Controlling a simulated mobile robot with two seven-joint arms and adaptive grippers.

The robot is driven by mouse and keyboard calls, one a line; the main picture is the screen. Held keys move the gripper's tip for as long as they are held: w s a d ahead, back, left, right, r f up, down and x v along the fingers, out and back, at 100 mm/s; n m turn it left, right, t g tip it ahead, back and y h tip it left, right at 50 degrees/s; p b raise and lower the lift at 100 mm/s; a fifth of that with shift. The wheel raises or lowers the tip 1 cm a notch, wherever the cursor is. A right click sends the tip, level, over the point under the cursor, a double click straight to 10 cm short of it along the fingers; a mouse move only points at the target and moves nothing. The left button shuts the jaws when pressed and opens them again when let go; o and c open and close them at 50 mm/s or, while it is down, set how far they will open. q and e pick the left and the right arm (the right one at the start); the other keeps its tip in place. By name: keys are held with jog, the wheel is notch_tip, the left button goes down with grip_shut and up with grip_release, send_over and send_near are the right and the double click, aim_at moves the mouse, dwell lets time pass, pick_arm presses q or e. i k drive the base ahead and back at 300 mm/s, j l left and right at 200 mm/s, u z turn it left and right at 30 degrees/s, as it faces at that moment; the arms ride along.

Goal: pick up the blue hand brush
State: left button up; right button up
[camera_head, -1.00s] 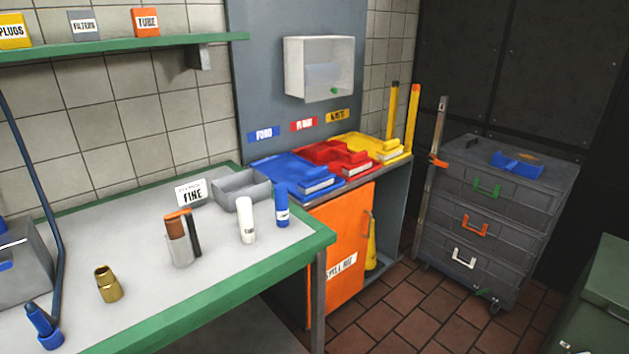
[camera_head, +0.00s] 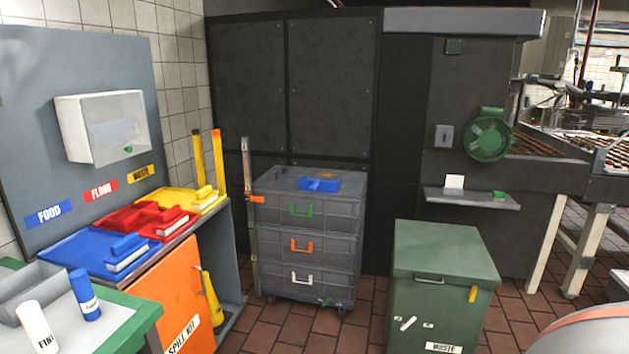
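A blue hand brush (camera_head: 125,252) with pale bristles lies at the left, on the blue board or tray (camera_head: 78,251) marked FOOD on the panel behind. It rests at the near right corner of that blue section, on top of the orange-doored cabinet. Beside it lie a red brush (camera_head: 172,222) on a red section and a yellow brush (camera_head: 205,197) on a yellow section. Neither of my grippers is in view.
A green-edged table (camera_head: 120,325) with white and blue bottles is at the lower left. A grey drawer stack (camera_head: 338,235) carries a blue item (camera_head: 319,184). A green waste bin (camera_head: 445,262) stands to its right. Some tiled floor between is clear.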

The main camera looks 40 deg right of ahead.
aim_at(126, 250)
jog(key=i+l, duration=0.4)
jog(key=i+l+u, duration=0.15)
jog(key=i+l, duration=0.25)
jog(key=l, duration=0.15)
